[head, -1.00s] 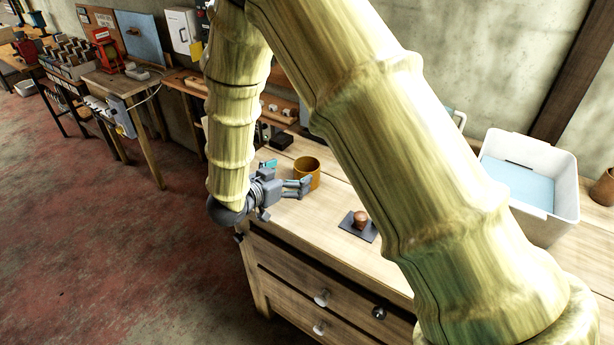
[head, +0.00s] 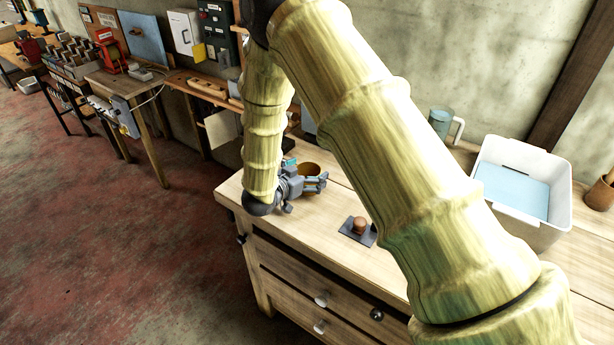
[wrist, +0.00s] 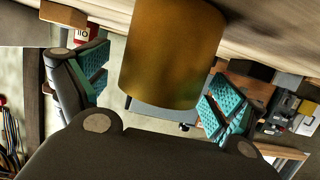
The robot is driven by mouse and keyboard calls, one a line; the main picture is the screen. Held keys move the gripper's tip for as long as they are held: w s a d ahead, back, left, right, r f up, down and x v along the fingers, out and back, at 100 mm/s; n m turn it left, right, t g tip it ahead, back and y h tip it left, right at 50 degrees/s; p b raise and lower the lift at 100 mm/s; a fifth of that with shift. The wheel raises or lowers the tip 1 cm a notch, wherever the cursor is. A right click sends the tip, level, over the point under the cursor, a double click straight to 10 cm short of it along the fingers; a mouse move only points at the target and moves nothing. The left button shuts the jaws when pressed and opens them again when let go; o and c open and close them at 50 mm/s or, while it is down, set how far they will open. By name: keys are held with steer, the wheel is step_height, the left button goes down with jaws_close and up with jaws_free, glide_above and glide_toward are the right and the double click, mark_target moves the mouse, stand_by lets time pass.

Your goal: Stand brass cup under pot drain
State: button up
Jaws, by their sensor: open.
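The brass cup (head: 309,168) stands upright on the wooden bench, partly hidden behind my gripper in the head view. My gripper (head: 316,184) is at the cup's near side, low over the bench top. In the wrist view the cup (wrist: 172,55) fills the upper middle, in the space between my two spread, teal-padded fingers (wrist: 150,88). Both fingers look apart from the cup, with a gap on each side. I cannot make out a pot or its drain in either view.
A small dark plate with a round brown knob (head: 359,225) lies right of my gripper. A white tub (head: 485,205) with a pale blue inside and a grey-blue handled mug (head: 440,122) stand farther right. Drawers with knobs (head: 321,301) are in the bench front.

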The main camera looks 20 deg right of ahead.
steer(key=shift+w+d, duration=0.15)
steer(key=shift+c, duration=0.4)
steer(key=c, duration=1.3)
steer(key=shift+o, duration=0.2)
steer(key=shift+r, duration=0.1)
